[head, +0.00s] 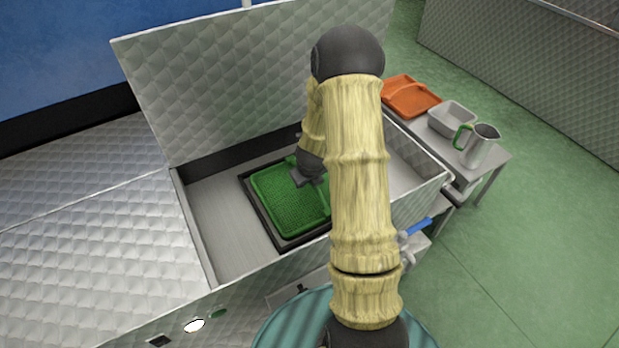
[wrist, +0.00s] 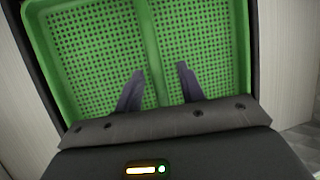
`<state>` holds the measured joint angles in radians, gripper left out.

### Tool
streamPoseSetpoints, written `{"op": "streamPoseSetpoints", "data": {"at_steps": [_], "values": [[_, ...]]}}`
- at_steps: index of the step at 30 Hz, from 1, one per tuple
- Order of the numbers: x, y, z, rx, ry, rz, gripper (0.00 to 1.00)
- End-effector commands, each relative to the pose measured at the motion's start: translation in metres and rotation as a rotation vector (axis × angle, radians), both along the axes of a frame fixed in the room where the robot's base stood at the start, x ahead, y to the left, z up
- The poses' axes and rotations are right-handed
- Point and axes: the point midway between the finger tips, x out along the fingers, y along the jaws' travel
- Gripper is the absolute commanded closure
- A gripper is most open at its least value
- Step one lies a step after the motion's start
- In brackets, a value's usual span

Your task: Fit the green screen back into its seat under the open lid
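The green perforated screen (head: 285,212) lies inside the dark rectangular seat frame (head: 262,218) in the floor of the metal tank. I cannot tell whether it sits flush all round. In the wrist view the screen (wrist: 95,50) fills most of the picture, with a raised rib down its middle. My gripper (wrist: 161,70) is over the screen, its two dark fingers apart, one on each side of the rib, with a gap. In the head view my gripper (head: 306,178) and arm hide the screen's right part. The quilted metal lid (head: 225,85) stands open behind.
The tank's walls (head: 417,205) surround the seat. A side table at right holds an orange tray (head: 410,95), a grey bin (head: 452,117) and a metal jug with a green handle (head: 481,148). A blue-handled valve (head: 416,228) sticks out at the tank's right front. Green floor lies clear at right.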

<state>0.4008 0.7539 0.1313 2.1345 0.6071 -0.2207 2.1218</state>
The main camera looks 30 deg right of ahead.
Motion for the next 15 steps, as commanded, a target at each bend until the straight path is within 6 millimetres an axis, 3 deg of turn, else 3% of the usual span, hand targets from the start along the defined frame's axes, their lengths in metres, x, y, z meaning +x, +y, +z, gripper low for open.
{"op": "streamPoseSetpoints", "data": {"at_steps": [8, 15], "values": [[-0.002, 0.001, 0.002, 0.001, 0.002, 0.001, 0.61], [-0.013, 0.005, 0.031, 0.001, 0.000, 0.000, 0.61]]}}
